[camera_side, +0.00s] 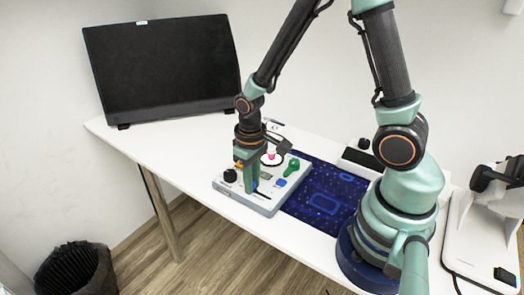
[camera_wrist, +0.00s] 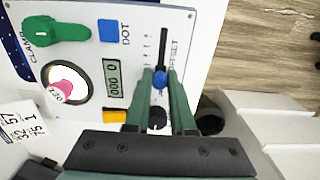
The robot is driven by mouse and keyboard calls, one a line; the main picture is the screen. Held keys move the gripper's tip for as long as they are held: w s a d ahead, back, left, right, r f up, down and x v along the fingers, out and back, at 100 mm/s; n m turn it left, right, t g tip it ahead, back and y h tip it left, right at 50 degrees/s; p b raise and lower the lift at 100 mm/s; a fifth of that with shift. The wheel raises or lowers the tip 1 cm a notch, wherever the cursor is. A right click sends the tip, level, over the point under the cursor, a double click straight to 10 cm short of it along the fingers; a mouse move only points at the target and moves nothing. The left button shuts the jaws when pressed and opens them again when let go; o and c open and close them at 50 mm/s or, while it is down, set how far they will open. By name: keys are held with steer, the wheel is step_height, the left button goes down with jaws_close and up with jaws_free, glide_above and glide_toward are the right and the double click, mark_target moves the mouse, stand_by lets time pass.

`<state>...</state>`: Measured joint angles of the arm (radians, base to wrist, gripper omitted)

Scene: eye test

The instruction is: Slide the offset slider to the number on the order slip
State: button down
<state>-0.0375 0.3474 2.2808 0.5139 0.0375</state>
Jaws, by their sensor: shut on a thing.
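The offset slider is a blue knob (camera_wrist: 160,80) in a dark slot on a pale control panel (camera_wrist: 196,45), which also shows in the side view (camera_side: 262,208). My gripper (camera_wrist: 159,73) is shut on the blue knob, one green finger on each side.
The panel carries a green clamp handle (camera_wrist: 55,29), a blue DOT button (camera_wrist: 109,30), a small display (camera_wrist: 113,76), a yellow button (camera_wrist: 114,116), a black knob (camera_wrist: 157,117) and a round well with a pink piece (camera_wrist: 67,87). A monitor (camera_side: 162,68) stands behind.

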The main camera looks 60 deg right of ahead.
mark_target(256, 191)
steer(key=shift+s, duration=0.55)
stand_by(0.4)
steer(key=c, duration=0.8)
jaws_free()
steer(key=shift+r, duration=0.1)
steer(key=shift+r, duration=2.95)
